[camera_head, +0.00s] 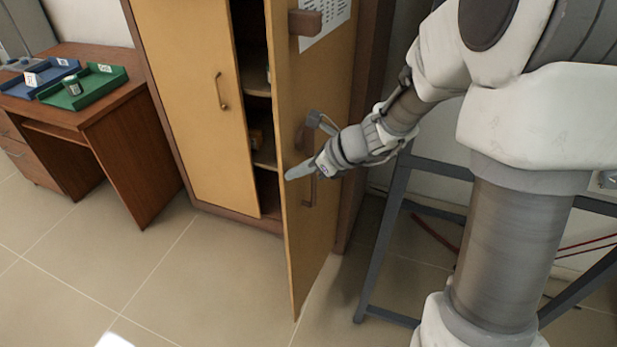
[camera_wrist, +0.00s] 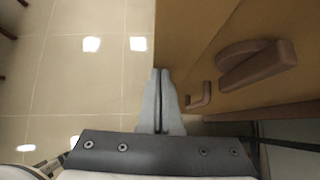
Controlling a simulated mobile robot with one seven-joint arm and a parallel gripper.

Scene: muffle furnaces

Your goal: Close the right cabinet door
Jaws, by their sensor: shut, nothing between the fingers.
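The right cabinet door (camera_head: 325,95) is yellow-brown and stands swung open, its free edge toward me. Dark shelves show in the gap between it and the shut left door (camera_head: 190,90). A bar handle (camera_head: 309,190) is on the right door's outer face, and it also shows in the wrist view (camera_wrist: 201,96). My gripper (camera_head: 292,174) is shut and empty, at the outer face side near the door's free edge and handle. In the wrist view my gripper (camera_wrist: 160,75) lies at the door's edge. I cannot tell whether it touches the door.
A brown desk (camera_head: 115,105) with a blue tray (camera_head: 45,77) and a green tray (camera_head: 85,92) stands left of the cabinet. A grey metal frame (camera_head: 385,230) stands to the right under my arm. The tiled floor (camera_head: 215,270) in front is clear.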

